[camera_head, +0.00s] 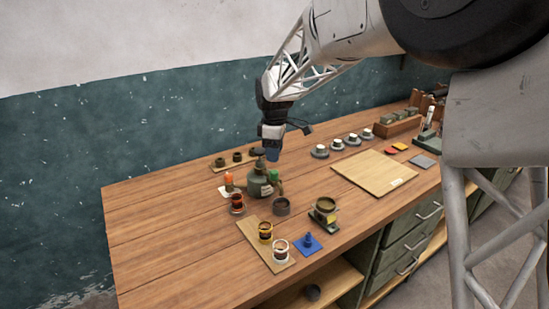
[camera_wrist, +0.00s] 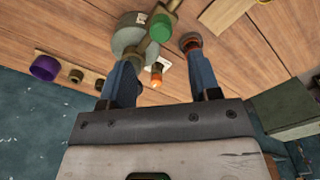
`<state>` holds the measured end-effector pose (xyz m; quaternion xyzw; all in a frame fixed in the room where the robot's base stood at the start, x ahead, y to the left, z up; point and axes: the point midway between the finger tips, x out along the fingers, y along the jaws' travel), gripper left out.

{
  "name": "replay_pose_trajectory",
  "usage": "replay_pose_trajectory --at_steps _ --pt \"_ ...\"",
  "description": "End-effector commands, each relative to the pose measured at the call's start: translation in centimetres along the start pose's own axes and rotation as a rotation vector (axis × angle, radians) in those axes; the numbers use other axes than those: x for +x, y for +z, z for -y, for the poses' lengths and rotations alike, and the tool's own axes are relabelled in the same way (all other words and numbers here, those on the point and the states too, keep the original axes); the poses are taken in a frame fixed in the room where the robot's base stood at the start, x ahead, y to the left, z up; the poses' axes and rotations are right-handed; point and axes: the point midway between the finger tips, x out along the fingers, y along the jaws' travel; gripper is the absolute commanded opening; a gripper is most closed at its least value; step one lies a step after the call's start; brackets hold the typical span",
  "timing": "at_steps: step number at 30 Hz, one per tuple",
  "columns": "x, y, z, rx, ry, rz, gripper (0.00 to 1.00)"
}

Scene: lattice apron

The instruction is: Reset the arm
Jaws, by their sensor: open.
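My gripper (camera_head: 272,155) hangs from my arm over the back middle of the workbench, pointing down. In the wrist view its two blue fingers (camera_wrist: 160,68) are spread apart with nothing held between them. Below them is a grey-green rounded vessel (camera_head: 262,187) with a green knob (camera_head: 274,175); the knob also shows in the wrist view (camera_wrist: 160,27). A small orange-topped item (camera_head: 228,180) stands left of the vessel and appears between the fingers in the wrist view (camera_wrist: 156,72). The exact height of the fingertips above these things is hard to tell.
The wooden bench (camera_head: 150,230) is bare at left. A small board (camera_head: 255,230) carries two jars, beside a blue square (camera_head: 308,245). A larger board (camera_head: 370,172) lies at right. Several pale-topped pieces (camera_head: 335,143) line the back. A green wall (camera_head: 150,140) stands behind.

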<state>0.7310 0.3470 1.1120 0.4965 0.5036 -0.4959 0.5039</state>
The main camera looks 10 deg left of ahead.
Motion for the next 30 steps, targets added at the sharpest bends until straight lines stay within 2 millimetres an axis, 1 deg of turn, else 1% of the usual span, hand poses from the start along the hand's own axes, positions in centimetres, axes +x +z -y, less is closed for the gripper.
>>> replay_pose_trajectory --at_steps 12,17,20,23,26,30 --pt "-0.3 0.0 0.0 0.001 0.000 0.000 0.57" --pt "-0.7 0.8 0.4 0.022 0.004 -0.002 0.57" --pt "-1.3 2.0 1.0 0.057 0.008 -0.004 0.57" --pt "-2.1 3.7 2.0 0.110 0.016 -0.007 0.57" --pt "-3.1 6.0 3.4 0.180 0.025 -0.011 0.57" --pt "-4.6 9.6 5.9 0.296 0.040 -0.020 0.57"
